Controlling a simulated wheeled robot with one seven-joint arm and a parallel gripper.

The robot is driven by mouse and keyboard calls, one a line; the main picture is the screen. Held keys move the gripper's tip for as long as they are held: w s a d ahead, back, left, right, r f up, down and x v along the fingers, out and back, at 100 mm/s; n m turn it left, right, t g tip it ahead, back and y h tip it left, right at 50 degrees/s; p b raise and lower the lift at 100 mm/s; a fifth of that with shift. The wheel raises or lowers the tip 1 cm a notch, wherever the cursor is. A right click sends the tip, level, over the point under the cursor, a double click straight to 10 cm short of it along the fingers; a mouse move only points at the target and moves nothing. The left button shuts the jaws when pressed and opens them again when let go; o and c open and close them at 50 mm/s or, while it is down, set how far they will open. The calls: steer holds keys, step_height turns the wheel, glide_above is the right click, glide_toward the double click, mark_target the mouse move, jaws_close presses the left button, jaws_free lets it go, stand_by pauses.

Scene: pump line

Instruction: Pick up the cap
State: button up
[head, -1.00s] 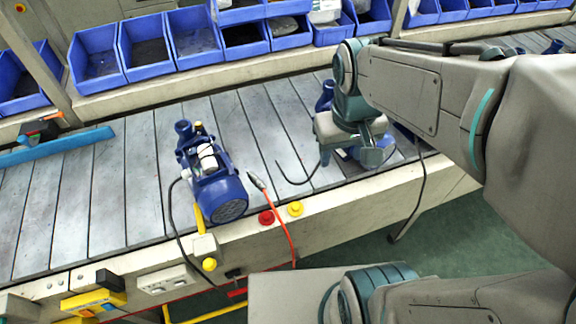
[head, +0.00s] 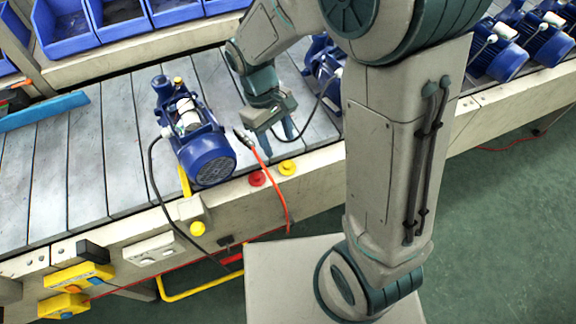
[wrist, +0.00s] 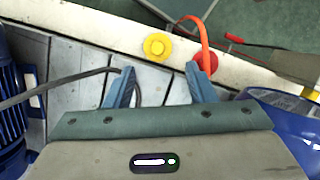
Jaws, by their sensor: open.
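I cannot tell for sure which thing is the cap. My gripper (head: 277,137) is open and empty, pointing down to the right of this pump, near the conveyor's front edge.
A yellow button (head: 287,167) and a red button (head: 257,179) sit on the conveyor's front rail. A red cable (head: 270,185) and black cables hang close by. More pumps (head: 500,55) stand at the right. Blue bins (head: 120,12) line the back.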

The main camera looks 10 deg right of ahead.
mark_target(287, 164)
steer(key=x, duration=0.8)
steer(key=shift+d, duration=0.15)
steer(key=c, duration=0.7)
